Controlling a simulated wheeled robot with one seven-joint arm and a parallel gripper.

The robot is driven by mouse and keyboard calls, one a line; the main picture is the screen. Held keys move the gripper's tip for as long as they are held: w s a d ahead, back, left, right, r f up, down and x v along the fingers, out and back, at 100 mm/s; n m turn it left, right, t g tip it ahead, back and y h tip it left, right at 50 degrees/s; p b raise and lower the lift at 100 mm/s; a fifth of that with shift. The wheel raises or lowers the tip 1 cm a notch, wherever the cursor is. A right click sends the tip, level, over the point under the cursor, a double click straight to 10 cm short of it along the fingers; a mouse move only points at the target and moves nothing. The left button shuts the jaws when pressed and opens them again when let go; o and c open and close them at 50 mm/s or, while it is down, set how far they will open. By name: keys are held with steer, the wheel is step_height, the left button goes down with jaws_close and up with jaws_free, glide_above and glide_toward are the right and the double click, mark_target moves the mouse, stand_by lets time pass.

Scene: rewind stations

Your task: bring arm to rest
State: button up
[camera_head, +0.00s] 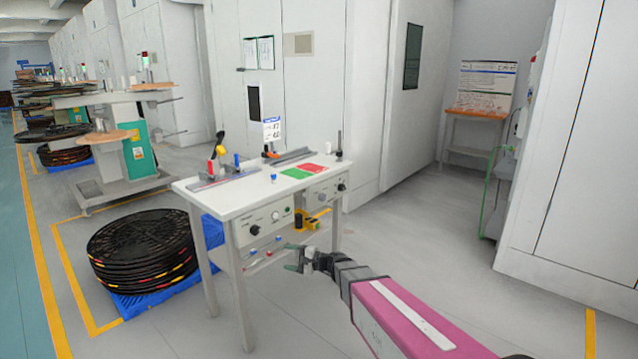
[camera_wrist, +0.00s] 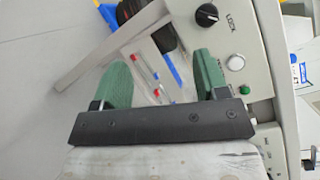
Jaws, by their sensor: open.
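My arm reaches in from the lower right of the head view, with a pink link and a dark wrist. My gripper (camera_head: 294,258) is in front of the white workstation table (camera_head: 205,193), below its top. In the wrist view my gripper (camera_wrist: 160,82) has two green fingers set wide apart with nothing held between them. The table's front panel with a black knob (camera_wrist: 206,15) and a white button (camera_wrist: 236,62) is close beyond the fingers. Pens with red and blue ends (camera_wrist: 145,68) show behind the gap between the fingers.
Black reels (camera_head: 140,245) are stacked on a blue pallet left of the table. A white cabinet (camera_head: 575,150) stands at right. Grey floor (camera_head: 430,235) is open between the table and that cabinet.

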steer(key=s+d+f+n+g+h, duration=0.1)
steer(key=s+d+h, duration=0.4)
steer(key=d, duration=0.5)
steer(key=s+d+f+n+g+h, duration=0.1)
steer(key=s+d+f+n+h, duration=0.2)
steer(key=s+d+h, duration=0.3)
steer(key=s+d+f+n+g+h, duration=0.2)
steer(key=s+d+h, duration=0.3)
steer(key=d, duration=1)
steer(key=shift+s+d+n+h, duration=0.15)
steer(key=shift+n+h, duration=0.25)
steer(key=shift+n, duration=0.5)
